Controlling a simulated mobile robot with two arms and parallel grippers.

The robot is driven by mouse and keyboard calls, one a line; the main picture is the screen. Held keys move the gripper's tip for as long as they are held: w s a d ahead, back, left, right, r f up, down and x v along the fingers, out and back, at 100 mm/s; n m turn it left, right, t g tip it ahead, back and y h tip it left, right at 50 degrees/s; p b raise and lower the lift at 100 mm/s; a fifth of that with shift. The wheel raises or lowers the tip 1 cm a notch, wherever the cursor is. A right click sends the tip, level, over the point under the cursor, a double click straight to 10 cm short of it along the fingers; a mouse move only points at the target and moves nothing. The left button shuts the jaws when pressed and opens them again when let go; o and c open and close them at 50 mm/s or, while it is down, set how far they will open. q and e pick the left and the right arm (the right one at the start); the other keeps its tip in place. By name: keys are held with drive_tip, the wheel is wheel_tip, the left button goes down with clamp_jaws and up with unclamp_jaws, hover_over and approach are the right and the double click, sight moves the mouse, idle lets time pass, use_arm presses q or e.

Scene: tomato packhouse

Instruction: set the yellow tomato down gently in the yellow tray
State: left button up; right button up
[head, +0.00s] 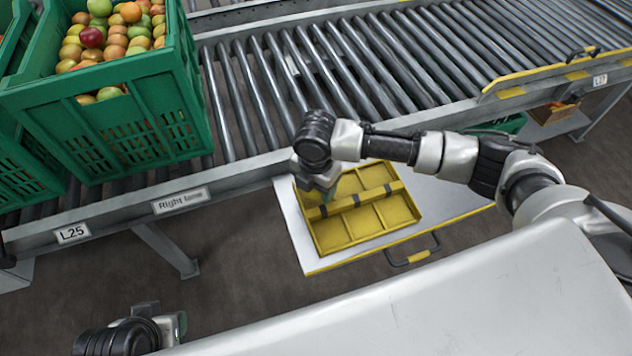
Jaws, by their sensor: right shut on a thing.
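The yellow tray (398,209) lies on a white pull-out shelf (297,232) below the roller conveyor. It has several compartments and a raised bar (358,200) across its middle; those I can see are empty. My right gripper (326,194) points down over the tray's left part and hides some of it. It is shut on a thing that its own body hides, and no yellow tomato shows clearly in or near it. I cannot tell its height above the tray. My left gripper (181,326) is at the bottom left, far from the tray, its fingers not clear.
A green crate (120,115) full of mixed tomatoes stands on the roller conveyor (270,85) at the upper left. The conveyor's frame runs behind the tray. The shelf has a black and yellow handle (418,256) at its front. Open floor lies left of the shelf.

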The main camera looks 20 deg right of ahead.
drive_tip(key=shift+s+f, duration=0.15)
drive_tip(key=shift+f, duration=0.3)
drive_tip(key=o, duration=0.8)
drive_tip(key=shift+c, duration=0.2)
drive_tip(key=c, duration=0.3)
drive_tip(key=shift+r, duration=0.1)
